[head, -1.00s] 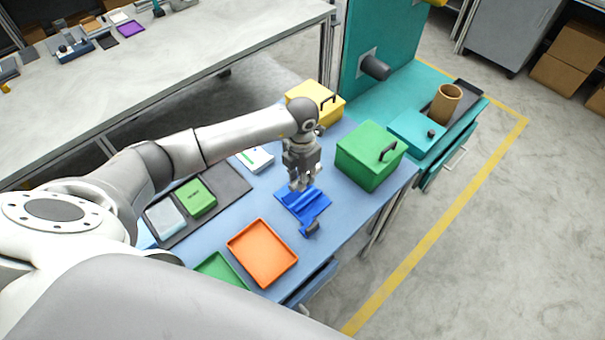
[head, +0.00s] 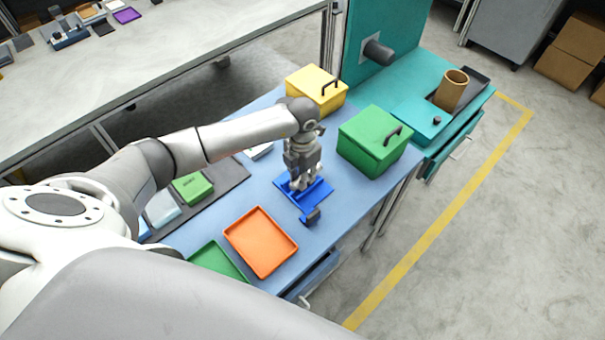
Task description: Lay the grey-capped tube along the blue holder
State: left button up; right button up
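The blue holder (head: 318,190) lies flat on the light blue table, with raised ridges along it. A dark grey cap-like end (head: 313,214) with a bit of blue beside it shows at the holder's near edge. It may be the grey-capped tube, but I cannot tell where tube and holder part. My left gripper (head: 300,185) points down over the middle of the holder and hides part of it. Its fingertips are at or just above the holder; their gap and any contact are unclear. My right gripper is out of view.
A green lidded box (head: 372,145) stands close right of the gripper, and a yellow box (head: 316,92) behind it. An orange tray (head: 260,242) and a green tray (head: 216,262) lie nearer. A brown open cylinder (head: 452,92) stands on the teal bench (head: 410,95).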

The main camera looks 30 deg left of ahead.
pick_arm(q)
jog(key=o, duration=0.4)
jog(key=shift+o, duration=0.2)
jog(key=shift+r, duration=0.1)
notch_tip(320, 180, up, 12)
dwell(0.8)
